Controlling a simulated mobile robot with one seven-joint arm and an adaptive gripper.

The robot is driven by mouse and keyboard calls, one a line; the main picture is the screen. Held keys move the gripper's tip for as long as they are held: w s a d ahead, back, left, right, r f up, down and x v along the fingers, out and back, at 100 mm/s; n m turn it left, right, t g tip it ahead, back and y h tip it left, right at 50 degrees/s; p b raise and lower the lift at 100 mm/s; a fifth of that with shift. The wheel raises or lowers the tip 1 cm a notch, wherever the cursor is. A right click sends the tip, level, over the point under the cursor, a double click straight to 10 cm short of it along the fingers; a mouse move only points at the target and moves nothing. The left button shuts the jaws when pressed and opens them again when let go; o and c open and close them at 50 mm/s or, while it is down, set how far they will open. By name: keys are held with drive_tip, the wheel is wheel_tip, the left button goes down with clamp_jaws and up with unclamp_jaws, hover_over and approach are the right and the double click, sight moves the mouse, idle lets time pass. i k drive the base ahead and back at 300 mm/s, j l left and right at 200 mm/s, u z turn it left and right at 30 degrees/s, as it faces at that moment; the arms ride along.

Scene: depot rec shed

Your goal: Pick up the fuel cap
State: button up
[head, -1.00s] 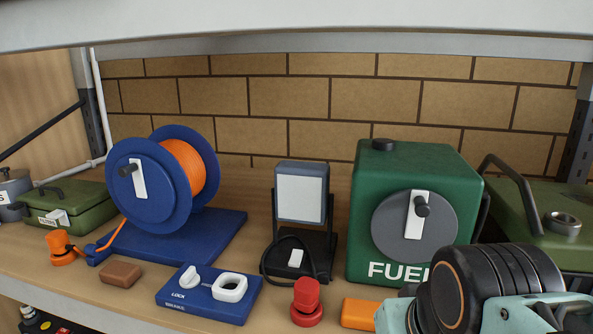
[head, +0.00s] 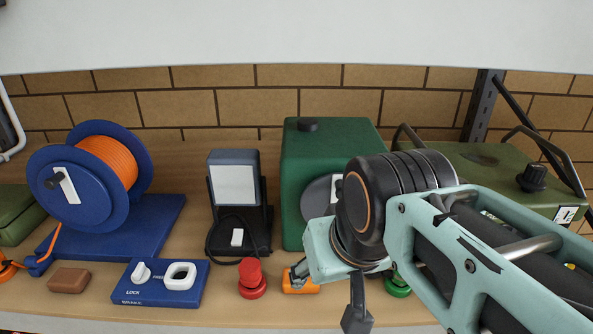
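The green fuel box (head: 296,185) stands on the shelf, partly hidden behind my arm. The box's grey front disc (head: 317,198) is mostly covered by my arm. My gripper (head: 328,293) points down in front of the box, low and to the right of the red knob. Its two dark fingers are spread apart, and I see nothing held between them. It is well below the black cap.
A red knob (head: 252,280), an orange block (head: 301,287) and a green knob (head: 397,288) are near my gripper. A work lamp (head: 235,184), blue cable reel (head: 75,188) and blue lock panel (head: 150,296) stand left. An olive case (head: 455,160) and black knob (head: 532,178) are right.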

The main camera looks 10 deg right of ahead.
sight(531, 180)
drive_tip(key=z, duration=1.85)
drive_tip(key=i+l+u, duration=0.4)
drive_tip(key=l, duration=0.15)
drive_tip(key=l+u, duration=0.15)
drive_tip(key=l, duration=0.15)
drive_tip(key=i+l+u, duration=0.2)
drive_tip(key=l, duration=0.15)
drive_tip(key=k+j, duration=0.05)
drive_tip(key=k, duration=0.05)
